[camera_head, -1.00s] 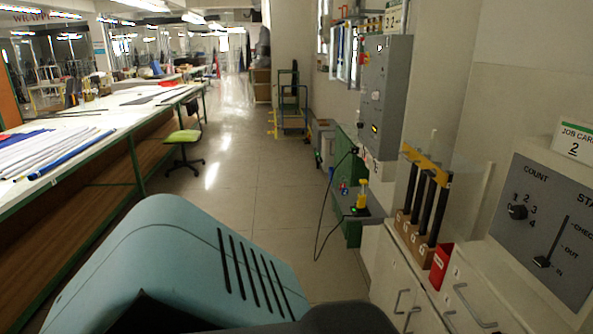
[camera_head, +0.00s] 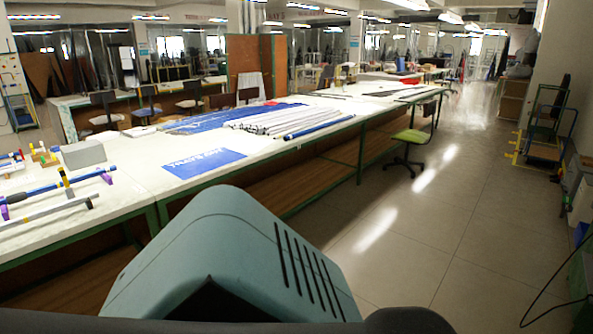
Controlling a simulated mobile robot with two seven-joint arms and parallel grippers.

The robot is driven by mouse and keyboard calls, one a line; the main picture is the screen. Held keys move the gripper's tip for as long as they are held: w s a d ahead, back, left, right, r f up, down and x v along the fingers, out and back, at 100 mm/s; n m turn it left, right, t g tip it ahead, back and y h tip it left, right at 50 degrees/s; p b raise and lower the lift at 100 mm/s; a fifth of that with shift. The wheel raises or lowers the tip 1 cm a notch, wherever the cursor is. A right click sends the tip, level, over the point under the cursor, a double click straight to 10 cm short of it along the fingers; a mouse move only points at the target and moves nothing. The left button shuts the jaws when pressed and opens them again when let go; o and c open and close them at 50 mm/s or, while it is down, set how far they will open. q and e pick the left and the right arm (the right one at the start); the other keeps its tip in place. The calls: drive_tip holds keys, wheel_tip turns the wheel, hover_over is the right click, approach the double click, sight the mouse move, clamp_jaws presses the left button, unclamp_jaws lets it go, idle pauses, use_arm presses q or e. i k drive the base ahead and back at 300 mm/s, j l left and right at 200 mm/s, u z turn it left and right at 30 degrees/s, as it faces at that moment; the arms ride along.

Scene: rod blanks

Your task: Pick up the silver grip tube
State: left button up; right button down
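A silver-grey tube (camera_head: 42,215) lies near the left edge of the long white-topped table (camera_head: 130,175) in the head view. Its left end runs out of the picture, and a small purple piece shows by it at the left. I cannot tell for sure that it is the silver grip tube. A blue tube (camera_head: 50,187) with pale sections lies just behind it. Neither of my grippers is in view.
A blue mat (camera_head: 204,162) and a bundle of white rods (camera_head: 270,120) with a blue rod (camera_head: 318,129) lie farther along the table. A grey block (camera_head: 83,154) stands behind the tubes. A green chair (camera_head: 408,140) stands by the table's aisle side. The aisle floor (camera_head: 400,220) is clear.

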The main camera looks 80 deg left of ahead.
sight(16, 221)
drive_tip(key=u, duration=4.35)
drive_tip(key=i+l+u, duration=0.1)
drive_tip(key=i+l, duration=0.35)
drive_tip(key=i+l+u, duration=0.1)
drive_tip(key=i+l, duration=0.35)
drive_tip(key=i+l+u, duration=0.1)
drive_tip(key=i+l, duration=0.35)
drive_tip(key=i+l+u, duration=0.1)
drive_tip(key=i+l, duration=0.35)
drive_tip(key=l, duration=0.15)
drive_tip(key=i+l+u, duration=0.1)
drive_tip(key=i+l, duration=0.3)
drive_tip(key=l, duration=0.2)
